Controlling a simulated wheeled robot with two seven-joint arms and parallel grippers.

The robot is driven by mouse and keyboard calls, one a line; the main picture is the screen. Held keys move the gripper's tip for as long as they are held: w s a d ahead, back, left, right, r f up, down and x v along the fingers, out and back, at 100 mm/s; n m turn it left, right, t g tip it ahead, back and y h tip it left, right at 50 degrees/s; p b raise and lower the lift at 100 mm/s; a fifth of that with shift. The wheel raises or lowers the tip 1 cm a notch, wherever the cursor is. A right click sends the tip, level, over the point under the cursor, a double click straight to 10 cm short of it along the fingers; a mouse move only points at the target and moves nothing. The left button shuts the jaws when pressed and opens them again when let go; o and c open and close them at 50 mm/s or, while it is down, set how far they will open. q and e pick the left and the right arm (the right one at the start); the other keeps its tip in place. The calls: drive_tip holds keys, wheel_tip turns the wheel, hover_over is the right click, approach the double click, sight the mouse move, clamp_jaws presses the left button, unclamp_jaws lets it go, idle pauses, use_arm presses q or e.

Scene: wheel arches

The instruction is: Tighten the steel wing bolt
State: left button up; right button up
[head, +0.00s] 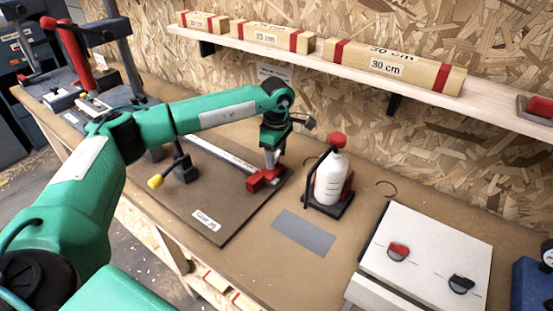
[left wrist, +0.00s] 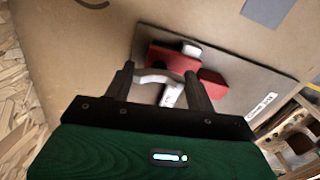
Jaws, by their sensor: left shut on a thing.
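The steel wing bolt (left wrist: 157,76) shows in the left wrist view as a pale metal wing shape between my fingers, above the red block (left wrist: 172,58). My left gripper (head: 270,158) points down over the same red block (head: 262,179), at the right end of the metal rail on the brown jig board (head: 228,222). In the left wrist view my left gripper (left wrist: 160,72) is shut on the wing bolt, one finger on each side. The bolt's lower part is largely hidden. My right gripper is in neither view.
A white bottle with a red cap (head: 330,178) stands in a dark holder right of the board. A grey patch (head: 304,232) lies before it. A white panel (head: 428,255) is at the right. A shelf (head: 345,75) with wooden blocks runs along the back wall.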

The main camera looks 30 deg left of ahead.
sight(277, 156)
use_arm(q)
drive_tip(key=shift+w+r+m, duration=0.1)
drive_tip(key=shift+r+m, duration=0.1)
drive_tip(key=shift+m, duration=0.2)
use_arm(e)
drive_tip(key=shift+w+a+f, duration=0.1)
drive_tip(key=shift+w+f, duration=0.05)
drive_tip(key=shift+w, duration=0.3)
use_arm(q)
drive_tip(key=shift+r, duration=0.1)
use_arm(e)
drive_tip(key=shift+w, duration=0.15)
use_arm(q)
drive_tip(key=o, duration=0.8)
drive_tip(key=shift+o, duration=1)
drive_tip(key=shift+b, duration=0.3)
drive_tip(key=shift+r, duration=0.1)
wheel_tip(277, 156, up, 14)
drive_tip(key=b, duration=0.2)
drive_tip(key=shift+f, duration=0.25)
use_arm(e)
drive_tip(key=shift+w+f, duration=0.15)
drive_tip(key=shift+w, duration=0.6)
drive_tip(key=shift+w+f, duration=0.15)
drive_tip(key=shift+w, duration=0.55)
